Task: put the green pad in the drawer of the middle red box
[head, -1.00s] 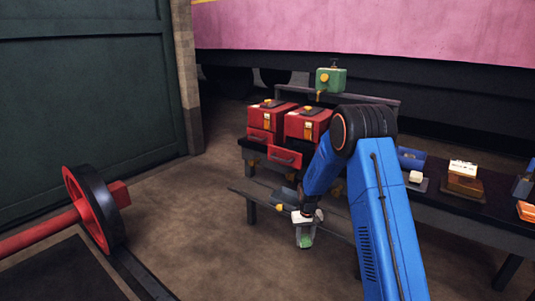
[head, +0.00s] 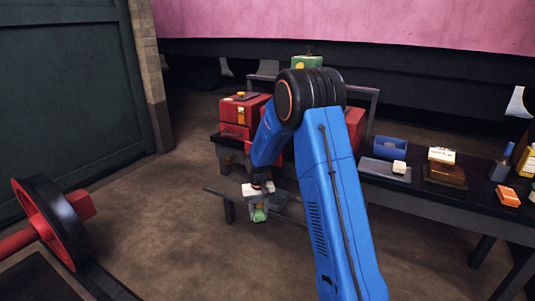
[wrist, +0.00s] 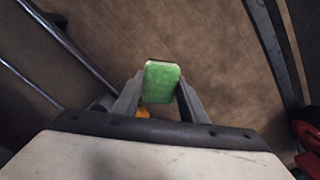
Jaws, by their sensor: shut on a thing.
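The green pad (wrist: 162,82) is held between the two fingers of my gripper (head: 259,208), which is shut on it. The pad also shows at the fingertips in the head view (head: 260,215). My gripper hangs in front of the bench, low and apart from the red boxes. My arm hides most of the middle red box (head: 289,149) and its drawer; only a bit of red shows beside the forearm. The left red box (head: 240,113) is in clear view, and part of a right red box (head: 355,124) shows right of my arm.
The dark bench (head: 400,191) carries a blue bin (head: 390,147), a tray, brown and white blocks, an orange block (head: 508,196) and a bottle. A green box (head: 307,62) stands behind. A low rail crosses near my gripper. A red wheel (head: 45,222) is at left; floor between is clear.

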